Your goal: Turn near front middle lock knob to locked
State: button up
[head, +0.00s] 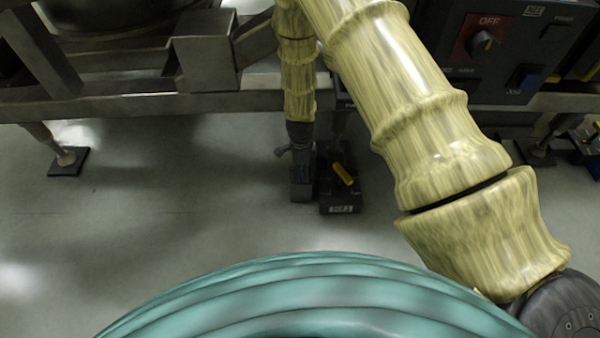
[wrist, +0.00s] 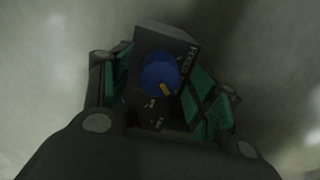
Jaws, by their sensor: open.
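In the wrist view, a round blue knob (wrist: 160,77) with a yellow pointer sits on a dark block (wrist: 172,42) with pale lettering that seems to read FIXED. The pointer slants toward the lower right of that picture. My gripper (wrist: 155,85) is open, with one green-padded finger on each side of the block and knob. I cannot tell whether either finger touches. In the head view, my gripper (head: 301,165) points down beside a small dark box (head: 340,197) with a yellow bar (head: 343,173) on top and a label on its front. The gripper partly hides what is behind it.
A metal frame rail (head: 130,106) runs across above the floor, with a foot (head: 68,160) at left. A dark control panel (head: 520,45) with an OFF switch hangs at upper right. Another box with blue and yellow parts (head: 588,145) stands at the right edge. Grey floor (head: 150,220) is open at left.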

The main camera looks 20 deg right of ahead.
jog(key=shift+f, duration=0.4)
jog(key=c, duration=1)
